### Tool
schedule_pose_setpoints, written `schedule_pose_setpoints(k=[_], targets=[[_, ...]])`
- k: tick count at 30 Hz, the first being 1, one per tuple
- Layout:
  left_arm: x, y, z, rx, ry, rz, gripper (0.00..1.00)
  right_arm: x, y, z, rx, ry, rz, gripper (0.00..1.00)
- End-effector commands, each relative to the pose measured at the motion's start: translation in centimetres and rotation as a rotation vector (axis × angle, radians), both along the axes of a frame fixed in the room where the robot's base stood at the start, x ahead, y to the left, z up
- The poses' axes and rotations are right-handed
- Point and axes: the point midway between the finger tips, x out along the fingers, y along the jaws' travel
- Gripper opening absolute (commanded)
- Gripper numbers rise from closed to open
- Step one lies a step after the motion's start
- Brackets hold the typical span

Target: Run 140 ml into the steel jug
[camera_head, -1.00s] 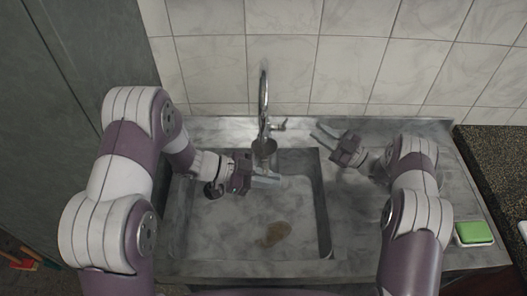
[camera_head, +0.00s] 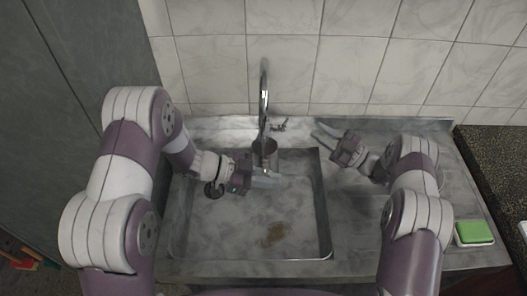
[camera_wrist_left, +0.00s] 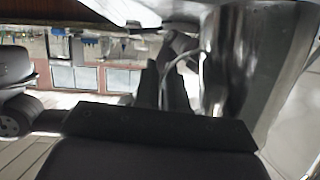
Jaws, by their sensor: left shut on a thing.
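The steel jug (camera_head: 264,148) stands upright under the spout of the tap (camera_head: 264,95), over the sink. Its inside and any water level cannot be made out. My left gripper (camera_head: 262,180) is shut on the jug from the left and front. In the left wrist view the jug is a shiny curved wall (camera_wrist_left: 255,65) at the right, beside the dark fingers. The tap's small lever (camera_head: 280,125) sticks out to the right of the spout's base. My right gripper (camera_head: 324,134) is empty, its fingers apart, a little right of the lever and not touching it.
The sink basin (camera_head: 325,205) lies below the jug, with a brown stain (camera_head: 274,233) on its floor. The tiled wall (camera_head: 350,60) closes off the back.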

Motion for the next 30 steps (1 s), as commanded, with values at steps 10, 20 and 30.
schedule_pose_setpoints(k=[10, 20, 30], targets=[[0.0, 0.0, 0.1, -0.001, -0.002, 0.000, 0.00, 0.0, 0.0, 0.0, 0.000, 0.000, 0.000, 0.22], [-1.3, 1.4, 0.1, -0.001, 0.001, 0.003, 0.00, 0.0, 0.0, 0.0, 0.000, 0.000, 0.000, 0.22], [-5.1, 5.3, 0.1, -0.001, -0.002, 0.001, 0.00, 0.0, 0.0, 0.0, 0.000, 0.000, 0.000, 0.22]])
